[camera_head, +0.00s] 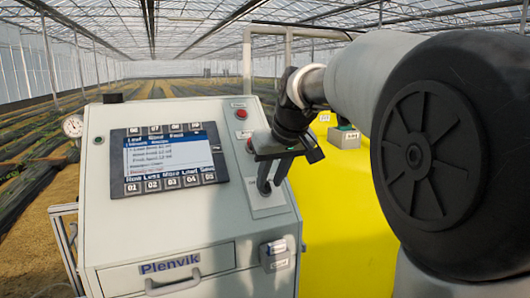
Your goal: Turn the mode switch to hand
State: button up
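The grey control cabinet (205,232) stands left of centre with its sloped panel facing me. My gripper (270,188) points down at a pale label plate (267,208) on the right side of that panel. Its two dark fingers stand a little apart, with a narrow strip of panel showing between them. I cannot make out the mode switch clearly; the gripper covers the area above the plate. I cannot tell whether the fingers touch anything there.
A lit screen (168,155) fills the panel's left part. A red button (241,113) sits above the gripper. A yellow tank (345,220) stands right; a gauge (72,126) left.

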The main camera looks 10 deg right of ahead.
jog(key=p+v, duration=0.1)
jog(key=v, duration=1.5)
jog(key=shift+p, duration=0.35)
jog(key=shift+s, duration=0.1)
